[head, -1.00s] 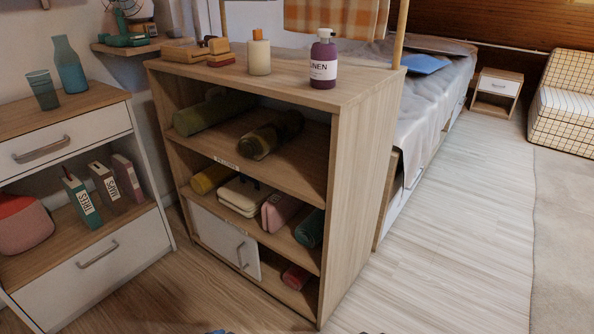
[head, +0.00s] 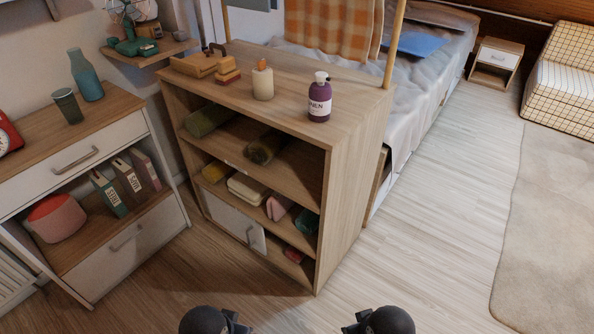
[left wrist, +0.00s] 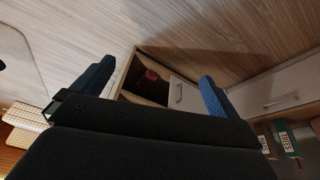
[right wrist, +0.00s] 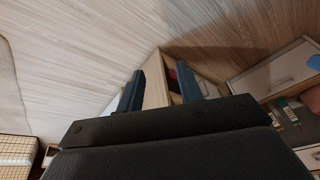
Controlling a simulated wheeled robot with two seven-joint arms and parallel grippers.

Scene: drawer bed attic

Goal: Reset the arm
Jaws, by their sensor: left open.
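My left gripper shows in the left wrist view (left wrist: 152,85), its two blue fingers wide apart with nothing between them. My right gripper shows in the right wrist view (right wrist: 168,90), its two fingers apart and empty. In the head view only dark rounded parts of my two arms show at the bottom edge; the fingers are out of sight there. Both grippers are in front of the wooden shelf unit (head: 345,190) and apart from it.
A drawer cabinet (head: 120,250) stands left. A bed (head: 415,95) is behind. The floor at right (head: 430,220) is clear, with a rug (head: 555,240).

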